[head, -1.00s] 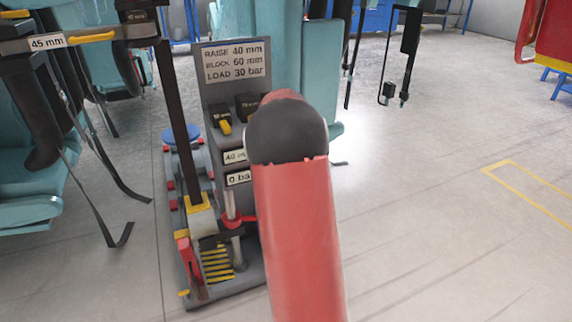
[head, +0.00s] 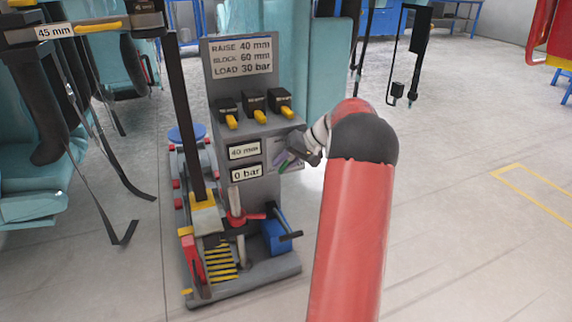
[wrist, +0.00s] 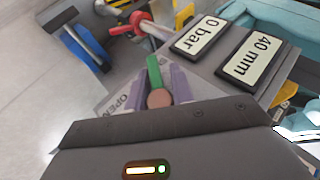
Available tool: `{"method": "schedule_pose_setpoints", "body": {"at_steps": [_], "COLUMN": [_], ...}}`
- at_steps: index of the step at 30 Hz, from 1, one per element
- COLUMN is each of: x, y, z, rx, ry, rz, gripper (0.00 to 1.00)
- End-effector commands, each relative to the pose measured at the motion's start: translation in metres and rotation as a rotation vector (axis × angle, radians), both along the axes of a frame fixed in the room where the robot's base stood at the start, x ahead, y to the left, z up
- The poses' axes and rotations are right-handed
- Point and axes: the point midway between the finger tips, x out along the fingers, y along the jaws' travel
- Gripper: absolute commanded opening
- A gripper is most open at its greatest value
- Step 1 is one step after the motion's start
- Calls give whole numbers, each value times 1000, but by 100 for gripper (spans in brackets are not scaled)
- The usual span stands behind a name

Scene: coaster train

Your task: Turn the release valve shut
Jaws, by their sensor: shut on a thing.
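The release valve shows in the wrist view as a green lever (wrist: 154,72) with a round copper-brown hub, on a plate marked OPEN (wrist: 122,103). The lever points up in that view, away from the gripper body. My gripper (wrist: 162,86) has its two purple fingers on either side of the hub and the lever's base, shut on the valve. Other plate lettering is hidden.
The grey console (head: 225,99) has several black switches with yellow tabs (head: 254,105), a 40 mm display (head: 244,151) and a 0 bar display (head: 247,172). Below stand a red handle (head: 247,217) and a blue box (head: 273,238). Teal seats (head: 32,190) stand left; the right floor is open.

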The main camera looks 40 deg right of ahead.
Motion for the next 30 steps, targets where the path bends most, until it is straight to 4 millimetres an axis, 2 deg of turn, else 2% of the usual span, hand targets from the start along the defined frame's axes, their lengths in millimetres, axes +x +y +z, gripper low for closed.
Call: {"method": "schedule_pose_setpoints", "body": {"at_steps": [9,30], "x": [-1,-1], "y": [2,2], "z": [0,-1], "rx": [87,99], "ry": [-16,-17], "rz": [2,2], "gripper": [1,1]}}
